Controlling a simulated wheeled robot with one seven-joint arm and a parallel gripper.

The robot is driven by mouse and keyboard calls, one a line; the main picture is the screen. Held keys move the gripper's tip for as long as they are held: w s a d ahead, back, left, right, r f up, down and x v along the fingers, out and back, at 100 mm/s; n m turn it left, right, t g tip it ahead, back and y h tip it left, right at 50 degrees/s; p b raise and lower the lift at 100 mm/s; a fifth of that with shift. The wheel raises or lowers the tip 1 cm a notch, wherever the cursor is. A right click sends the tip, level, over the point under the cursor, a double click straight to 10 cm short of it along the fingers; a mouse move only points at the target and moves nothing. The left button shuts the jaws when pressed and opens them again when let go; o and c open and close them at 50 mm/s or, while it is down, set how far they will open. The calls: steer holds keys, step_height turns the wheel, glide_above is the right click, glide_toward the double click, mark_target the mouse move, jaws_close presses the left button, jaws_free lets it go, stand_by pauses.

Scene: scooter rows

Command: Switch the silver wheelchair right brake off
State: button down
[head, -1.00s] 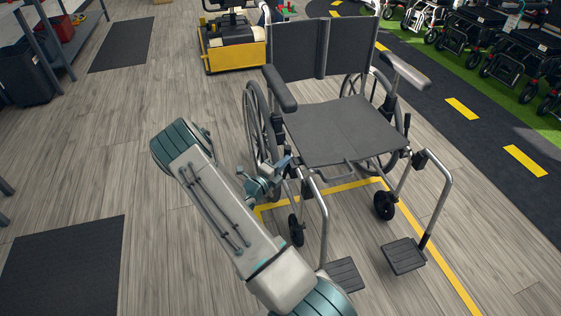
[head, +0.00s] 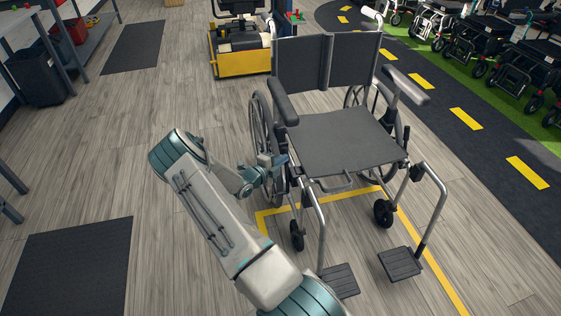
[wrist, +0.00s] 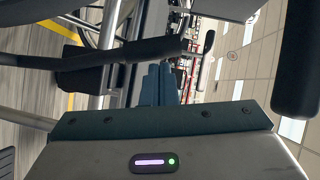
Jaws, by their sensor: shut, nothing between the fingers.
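The silver wheelchair (head: 340,145) faces me, with a dark seat, dark backrest and two footplates. Its right side is at picture left, where the large wheel (head: 258,125) stands under a dark armrest (head: 283,103). My gripper (head: 283,160) is beside the front of that wheel, below the armrest and left of the seat. In the wrist view my gripper's fingers (wrist: 160,84) are together and empty, close to a dark bar (wrist: 120,52) of the chair. I cannot tell whether they touch it. The right brake lever cannot be clearly made out behind my gripper.
A yellow-based scooter (head: 240,50) stands behind the chair. Yellow floor tape (head: 262,222) outlines the chair's spot. A row of mobility devices (head: 470,40) stands at far right. Dark mats (head: 65,265) lie at left, and the wooden floor between is open.

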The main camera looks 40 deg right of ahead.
steer(key=shift+a, duration=0.1)
stand_by(0.3)
steer(key=s+r+p+v, duration=0.1)
steer(key=p+v, duration=0.3)
steer(key=v, duration=0.8)
steer(key=shift+s+r, duration=0.25)
steer(key=shift+s, duration=0.55)
